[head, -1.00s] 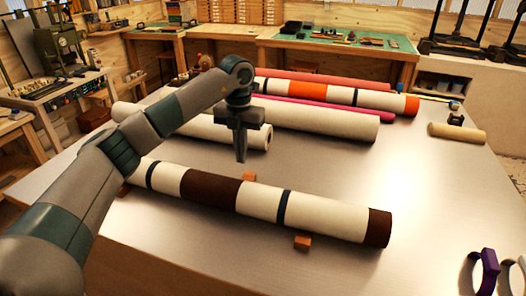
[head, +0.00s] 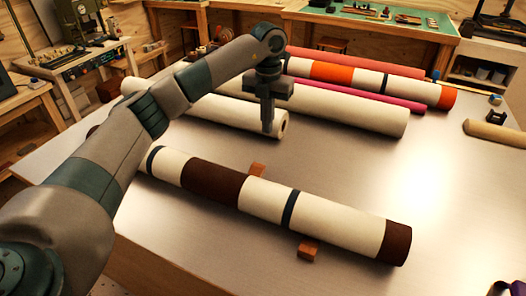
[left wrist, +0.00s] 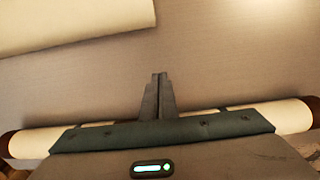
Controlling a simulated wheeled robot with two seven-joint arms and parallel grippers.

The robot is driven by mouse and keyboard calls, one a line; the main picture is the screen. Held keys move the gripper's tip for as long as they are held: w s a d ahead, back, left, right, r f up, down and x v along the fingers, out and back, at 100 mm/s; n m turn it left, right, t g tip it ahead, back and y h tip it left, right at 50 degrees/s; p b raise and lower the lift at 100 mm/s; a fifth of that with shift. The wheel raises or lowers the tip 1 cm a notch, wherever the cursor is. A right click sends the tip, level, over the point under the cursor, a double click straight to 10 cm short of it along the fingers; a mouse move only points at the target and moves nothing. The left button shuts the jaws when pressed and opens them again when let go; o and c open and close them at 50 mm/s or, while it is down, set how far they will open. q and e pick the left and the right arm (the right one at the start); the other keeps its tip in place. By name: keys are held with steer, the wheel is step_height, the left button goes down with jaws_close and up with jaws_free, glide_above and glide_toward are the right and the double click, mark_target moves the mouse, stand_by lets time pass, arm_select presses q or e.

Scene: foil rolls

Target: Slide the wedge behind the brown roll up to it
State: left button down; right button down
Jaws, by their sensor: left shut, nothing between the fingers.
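The brown roll (head: 270,203), cream with dark brown bands and dark stripes, lies across the near part of the table. A small orange-brown wedge (head: 257,169) sits behind it; its lower part is hidden by the roll, and I cannot tell if they touch. Another wedge (head: 308,249) is at the roll's front side. My left gripper (head: 267,131) is shut and empty, pointing down above the table behind the roll and wedge. In the left wrist view its fingers (left wrist: 158,94) are together, with the roll (left wrist: 285,117) across the bottom; I cannot make out the wedge there. My right gripper is out of view.
A cream roll (head: 212,109) lies just behind my left gripper. Farther back are another cream roll (head: 360,112), a magenta roll (head: 405,104) and an orange-banded roll (head: 365,80). A short tan roll (head: 495,133) lies at right. The right middle of the table is bare.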

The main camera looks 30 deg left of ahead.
mark_target(267, 159)
arm_select(q)
step_height(267, 159, down, 10)
steer(key=p, duration=0.4)
steer(key=shift+s+r+p, duration=0.1)
steer(key=shift+s+p, duration=0.7)
steer(key=shift+s, duration=0.2)
steer(key=shift+s+d+p, duration=0.1)
steer(key=shift+s+p, duration=0.4)
steer(key=shift+s, duration=0.45)
